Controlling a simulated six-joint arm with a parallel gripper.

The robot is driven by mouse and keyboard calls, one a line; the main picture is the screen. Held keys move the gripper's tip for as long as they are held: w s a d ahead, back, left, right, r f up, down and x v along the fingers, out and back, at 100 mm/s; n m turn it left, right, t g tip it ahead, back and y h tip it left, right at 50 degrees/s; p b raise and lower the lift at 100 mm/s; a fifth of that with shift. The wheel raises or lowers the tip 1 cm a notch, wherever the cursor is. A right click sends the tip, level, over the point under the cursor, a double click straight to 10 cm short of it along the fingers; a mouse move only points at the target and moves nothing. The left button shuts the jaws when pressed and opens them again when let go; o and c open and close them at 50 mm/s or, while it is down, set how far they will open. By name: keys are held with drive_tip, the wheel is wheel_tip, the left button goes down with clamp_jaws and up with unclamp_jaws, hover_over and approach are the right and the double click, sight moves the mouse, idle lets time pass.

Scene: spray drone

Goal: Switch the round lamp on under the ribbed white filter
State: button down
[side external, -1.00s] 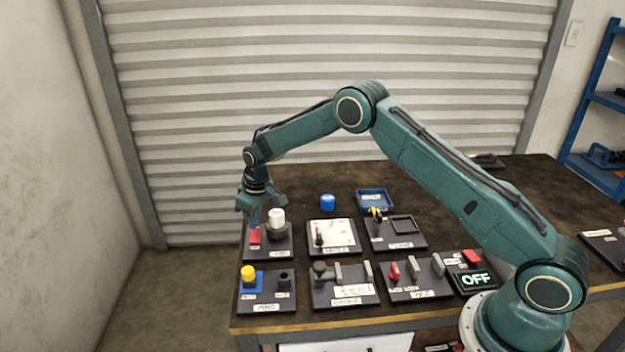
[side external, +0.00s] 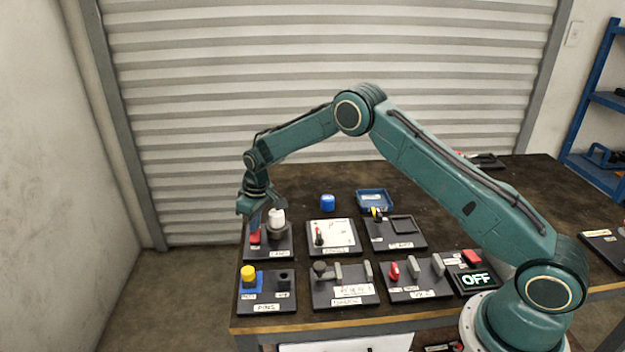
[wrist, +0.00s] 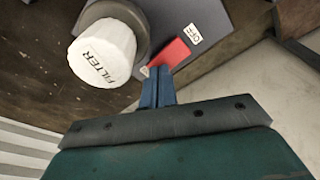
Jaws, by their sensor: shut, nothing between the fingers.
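The ribbed white filter (side external: 276,217), marked FILTER in the wrist view (wrist: 103,52), sits upright on a dark grey round holder (side external: 277,232) on the back-left panel. Any lamp under it is hidden, and I see no glow. A red switch (side external: 254,239) is beside the holder on the same panel. It also shows in the wrist view (wrist: 172,53), with a small label that appears to read OFF. My gripper (side external: 256,227) points down with its blue fingers shut and empty. In the wrist view its fingertips (wrist: 157,72) are at the switch's near end; I cannot tell whether they touch it.
Other control panels stand close by: one with a yellow knob (side external: 248,273) in front, one with a white plate (side external: 342,233) to the right. A blue cap (side external: 327,202) and a blue tray (side external: 374,199) are behind. A lit OFF sign (side external: 477,280) is near my base.

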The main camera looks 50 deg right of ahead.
idle(0.4)
drive_tip(key=shift+r, duration=3.4)
drive_tip(key=shift+r, duration=0.1)
drive_tip(key=s+d+r+m+t, duration=0.1)
drive_tip(key=s+r, duration=0.8)
drive_tip(key=r, duration=0.2)
drive_tip(key=s+r+t, duration=0.1)
drive_tip(key=s+r, duration=0.8)
drive_tip(key=r, duration=0.3)
drive_tip(key=s+m+t, duration=0.1)
drive_tip(key=s+m, duration=0.1)
drive_tip(key=s, duration=2.4)
drive_tip(key=shift+s+d+r+t, duration=0.2)
drive_tip(key=shift+s+d+t, duration=0.05)
drive_tip(key=shift+d+t, duration=0.15)
